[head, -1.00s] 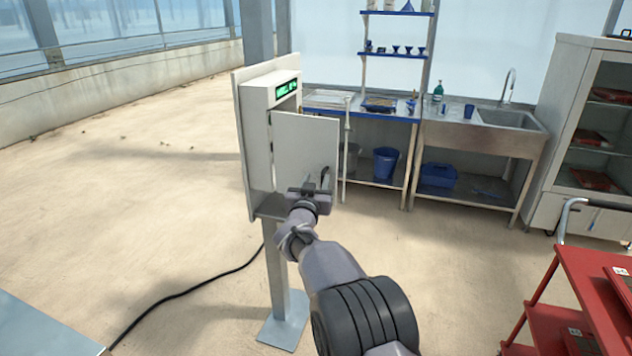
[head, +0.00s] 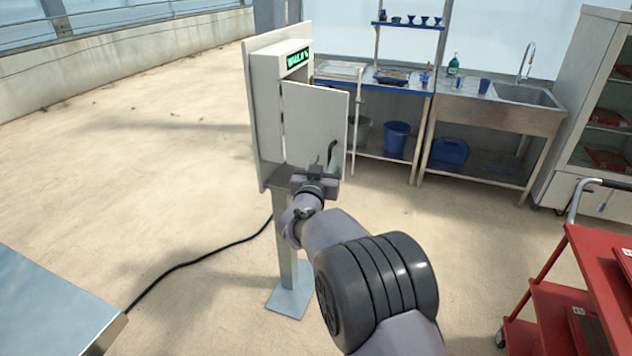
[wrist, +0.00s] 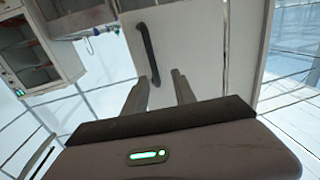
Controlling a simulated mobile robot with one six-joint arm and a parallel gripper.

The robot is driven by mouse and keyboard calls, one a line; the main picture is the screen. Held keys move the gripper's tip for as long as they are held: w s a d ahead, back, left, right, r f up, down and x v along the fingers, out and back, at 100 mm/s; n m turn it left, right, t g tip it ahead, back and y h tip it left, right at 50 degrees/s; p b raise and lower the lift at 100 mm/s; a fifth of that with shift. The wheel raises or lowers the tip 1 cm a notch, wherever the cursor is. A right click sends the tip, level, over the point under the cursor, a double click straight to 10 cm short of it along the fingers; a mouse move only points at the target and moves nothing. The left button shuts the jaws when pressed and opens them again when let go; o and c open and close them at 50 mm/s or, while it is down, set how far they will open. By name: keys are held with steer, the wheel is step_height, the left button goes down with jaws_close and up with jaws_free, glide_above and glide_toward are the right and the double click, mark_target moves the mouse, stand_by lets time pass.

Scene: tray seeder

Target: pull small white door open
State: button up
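The small white door (head: 314,120) is on a white box on a post. It stands ajar, swung out from the box. Its dark bar handle (head: 332,153) is near the door's right edge. In the wrist view the door (wrist: 190,45) fills the upper middle, with the handle (wrist: 148,52) on it. My gripper (head: 322,168) is just below the handle in the head view. In the wrist view my gripper (wrist: 160,78) has its two fingers apart and empty, with the handle's near end showing between the tips. I cannot tell whether they touch it.
The box (head: 268,110) has a green lit display. A black cable runs over the floor at left. A pale blue table (head: 50,310) is at lower left and a red cart (head: 590,260) at lower right. A sink bench (head: 490,115) stands behind. The floor at left is clear.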

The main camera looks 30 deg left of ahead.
steer(key=v, duration=1.2)
steer(key=shift+s+r+p, duration=0.15)
steer(key=shift+s+p, duration=0.2)
steer(key=shift+p, duration=0.1)
